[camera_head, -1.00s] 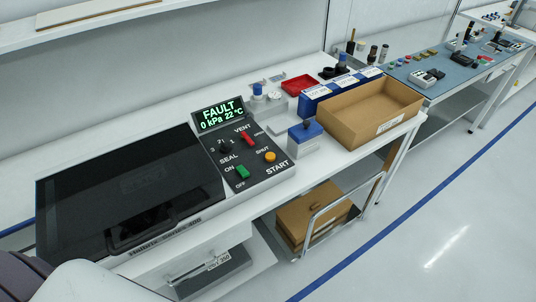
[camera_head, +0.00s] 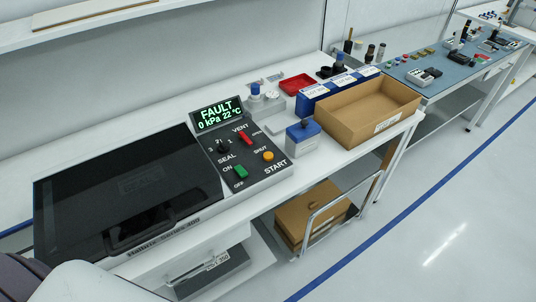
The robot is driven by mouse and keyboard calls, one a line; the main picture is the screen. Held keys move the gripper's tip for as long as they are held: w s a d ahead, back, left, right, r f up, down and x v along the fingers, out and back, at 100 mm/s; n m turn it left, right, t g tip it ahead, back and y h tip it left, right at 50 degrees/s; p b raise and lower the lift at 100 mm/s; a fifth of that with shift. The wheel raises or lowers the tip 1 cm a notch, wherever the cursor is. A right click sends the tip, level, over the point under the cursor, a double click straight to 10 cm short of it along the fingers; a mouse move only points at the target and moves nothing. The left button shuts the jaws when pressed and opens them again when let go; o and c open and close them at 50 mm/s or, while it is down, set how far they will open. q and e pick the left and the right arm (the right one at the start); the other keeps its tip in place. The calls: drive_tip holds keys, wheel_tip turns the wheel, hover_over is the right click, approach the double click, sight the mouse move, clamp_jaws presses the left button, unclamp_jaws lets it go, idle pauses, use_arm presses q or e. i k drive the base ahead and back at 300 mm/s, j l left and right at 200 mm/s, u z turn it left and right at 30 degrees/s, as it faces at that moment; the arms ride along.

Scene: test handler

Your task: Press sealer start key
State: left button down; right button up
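The sealer (camera_head: 125,190) stands on the white bench at the left, its dark lid down. Its control panel is at the right end. The display (camera_head: 218,114) reads "FAULT 0 kPa 22 °C" in green. The start key (camera_head: 268,156) is a round orange button above the label START. A red vent lever (camera_head: 244,137), a black seal knob (camera_head: 223,147) and a green on/off switch (camera_head: 240,171) sit around it. Nothing touches the panel. Part of my own arm shows at the bottom left; neither gripper is in view.
A blue bin (camera_head: 340,88) and a red tray (camera_head: 298,84) are behind. A cardboard box (camera_head: 312,212) sits below the bench. The floor at right is clear.

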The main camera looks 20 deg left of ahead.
sight(268, 156)
drive_tip(key=u, duration=0.55)
drive_tip(key=i+l+u, duration=0.15)
drive_tip(key=l+u, duration=1.1)
drive_tip(key=l, duration=1.55)
